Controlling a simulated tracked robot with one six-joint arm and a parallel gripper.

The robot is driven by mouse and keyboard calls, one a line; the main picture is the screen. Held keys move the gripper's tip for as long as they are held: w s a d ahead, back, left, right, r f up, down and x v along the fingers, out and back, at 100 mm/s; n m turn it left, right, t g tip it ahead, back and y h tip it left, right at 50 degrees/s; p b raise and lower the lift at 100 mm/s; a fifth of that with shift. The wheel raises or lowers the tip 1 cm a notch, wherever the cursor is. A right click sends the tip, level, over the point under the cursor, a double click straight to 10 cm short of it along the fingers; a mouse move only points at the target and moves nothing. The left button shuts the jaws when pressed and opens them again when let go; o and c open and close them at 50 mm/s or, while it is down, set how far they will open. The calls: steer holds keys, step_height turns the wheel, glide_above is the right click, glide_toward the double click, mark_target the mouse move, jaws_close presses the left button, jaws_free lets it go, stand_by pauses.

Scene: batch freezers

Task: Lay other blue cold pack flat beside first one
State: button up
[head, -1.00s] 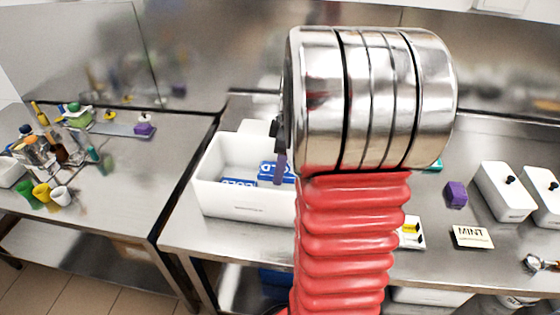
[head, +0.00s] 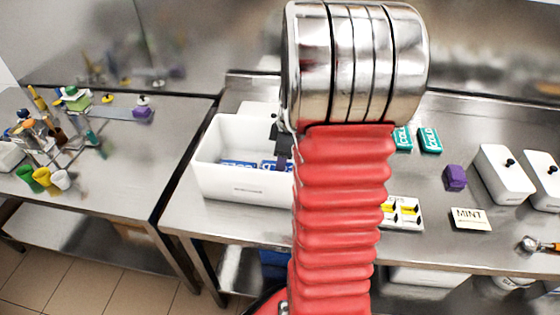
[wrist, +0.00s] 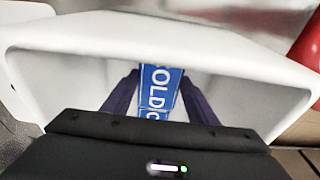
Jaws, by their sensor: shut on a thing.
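A white bin (head: 243,188) stands on the steel counter, left of my arm. One blue cold pack (head: 238,164) lies inside it, partly hidden by the front wall. The other blue cold pack (head: 269,165) is just right of it, low in the bin, at about the same height. My gripper (head: 282,160) reaches down into the bin and is shut on this right-hand pack. In the wrist view the held pack (wrist: 160,88), with white lettering, sits between the two dark fingers. Whether it touches the bin floor is hidden.
Two teal packs (head: 430,140) lie at the back of the counter, right of my arm. A purple block (head: 455,177), a MINT card (head: 470,218) and white lidded tubs (head: 503,180) are further right. A left counter holds cups (head: 41,176) and bottles.

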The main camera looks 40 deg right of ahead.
steer(key=shift+f, duration=0.75)
steer(key=o, duration=1.8)
step_height(320, 180, up, 17)
stand_by(1.6)
stand_by(0.6)
